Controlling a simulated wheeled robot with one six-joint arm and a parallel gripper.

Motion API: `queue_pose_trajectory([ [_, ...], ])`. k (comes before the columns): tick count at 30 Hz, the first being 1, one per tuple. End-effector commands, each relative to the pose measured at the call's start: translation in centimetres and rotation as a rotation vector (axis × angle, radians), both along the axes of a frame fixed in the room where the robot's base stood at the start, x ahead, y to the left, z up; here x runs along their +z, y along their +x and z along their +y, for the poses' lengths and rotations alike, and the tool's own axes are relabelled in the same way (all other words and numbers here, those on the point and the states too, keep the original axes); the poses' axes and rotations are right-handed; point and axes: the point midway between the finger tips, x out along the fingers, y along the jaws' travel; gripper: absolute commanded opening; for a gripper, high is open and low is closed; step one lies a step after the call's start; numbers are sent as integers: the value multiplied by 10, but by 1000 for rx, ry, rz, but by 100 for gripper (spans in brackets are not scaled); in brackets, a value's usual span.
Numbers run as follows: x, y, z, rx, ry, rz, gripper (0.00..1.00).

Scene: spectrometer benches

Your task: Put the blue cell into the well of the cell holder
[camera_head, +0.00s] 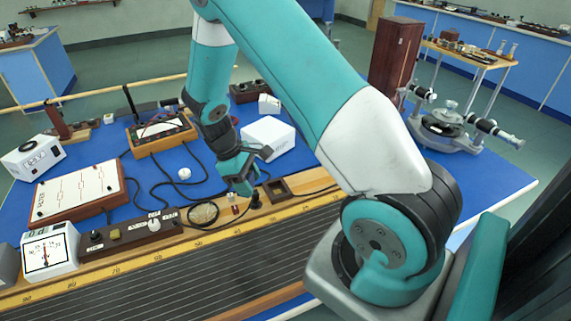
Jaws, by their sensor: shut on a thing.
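My gripper (243,186) points down over the near part of the bench, just left of a dark wooden block. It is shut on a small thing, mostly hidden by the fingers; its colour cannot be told. The block has a square opening (277,189) and looks like the cell holder; it sits on the wooden scale strip. I cannot make out the blue cell apart from my gripper.
A round lens-like disc (203,214) and a brown switch box (132,232) lie to the left. A white box (268,137) stands behind my gripper. Black cables cross the blue bench top. A dial meter (50,251) stands at the near left, a spectrometer (445,123) at the right.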

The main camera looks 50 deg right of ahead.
Motion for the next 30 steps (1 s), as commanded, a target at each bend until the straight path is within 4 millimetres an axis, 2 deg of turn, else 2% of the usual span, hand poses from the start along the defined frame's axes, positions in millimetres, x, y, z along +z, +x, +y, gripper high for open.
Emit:
queue_pose_trajectory([
  [3,-3,-3,-39,221,-3,-1,26],
  [6,-3,-8,-67,395,-2,-1,26],
  [9,-1,-11,-87,527,0,-1,26],
  [12,1,-13,-98,606,-1,-1,26],
  [20,-3,-15,-103,645,1,0,26],
  [30,-23,-15,-103,643,3,-1,26],
])
